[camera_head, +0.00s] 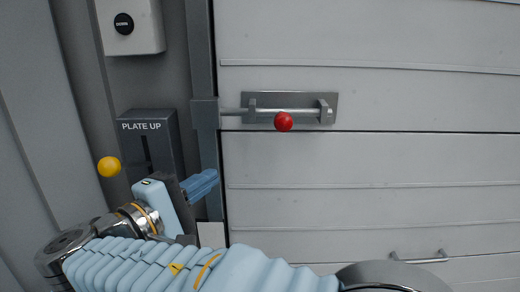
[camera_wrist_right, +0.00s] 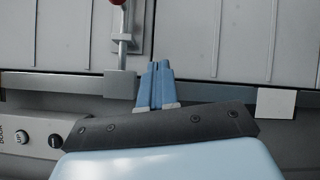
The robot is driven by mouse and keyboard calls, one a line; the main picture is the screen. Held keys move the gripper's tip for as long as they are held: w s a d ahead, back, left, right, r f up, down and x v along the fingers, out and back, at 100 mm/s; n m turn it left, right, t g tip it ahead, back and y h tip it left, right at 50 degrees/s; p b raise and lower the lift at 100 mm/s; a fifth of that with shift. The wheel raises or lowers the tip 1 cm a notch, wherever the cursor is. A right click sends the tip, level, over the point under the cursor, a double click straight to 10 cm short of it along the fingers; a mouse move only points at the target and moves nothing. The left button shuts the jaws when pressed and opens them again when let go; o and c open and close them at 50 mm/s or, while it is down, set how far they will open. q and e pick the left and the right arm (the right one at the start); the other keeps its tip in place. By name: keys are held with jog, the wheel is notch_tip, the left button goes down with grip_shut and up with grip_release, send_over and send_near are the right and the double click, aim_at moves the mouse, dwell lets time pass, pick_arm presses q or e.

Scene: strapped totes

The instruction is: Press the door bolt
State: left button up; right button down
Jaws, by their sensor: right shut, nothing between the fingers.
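The door bolt (camera_head: 300,111) is a metal rod on a grey backplate across the pale slatted door, with a red knob (camera_head: 283,122). Its left end reaches the keeper block (camera_head: 205,113) on the door post. In the right wrist view the rod (camera_wrist_right: 123,45) runs down into the block (camera_wrist_right: 120,84), and the red knob (camera_wrist_right: 118,2) is cut off at the top. My right gripper (camera_head: 213,177) is shut and empty, below and left of the bolt, apart from the knob. Its blue fingers also show in the right wrist view (camera_wrist_right: 160,68), to the right of the rod.
A dark "PLATE UP" box (camera_head: 148,150) stands on the wall left of the post, with a yellow ball (camera_head: 109,166) beside it. A pale box with a black button (camera_head: 130,25) is above. A door handle (camera_head: 420,258) is at lower right. Space before the door is clear.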

aim_at(280, 118)
jog(key=shift+m+h, duration=0.8)
jog(key=shift+m, duration=0.1)
jog(key=s+r, duration=0.3)
jog(key=r, duration=0.1)
jog(key=shift+s+a+r, duration=0.2)
jog(key=shift+s+r, duration=0.15)
jog(key=shift+t, duration=0.3)
jog(key=s+d+x, duration=0.1)
jog(key=d+x, duration=0.1)
jog(key=x, duration=1.1)
jog(key=shift+s+p, duration=0.3)
jog(key=shift+s, duration=0.05)
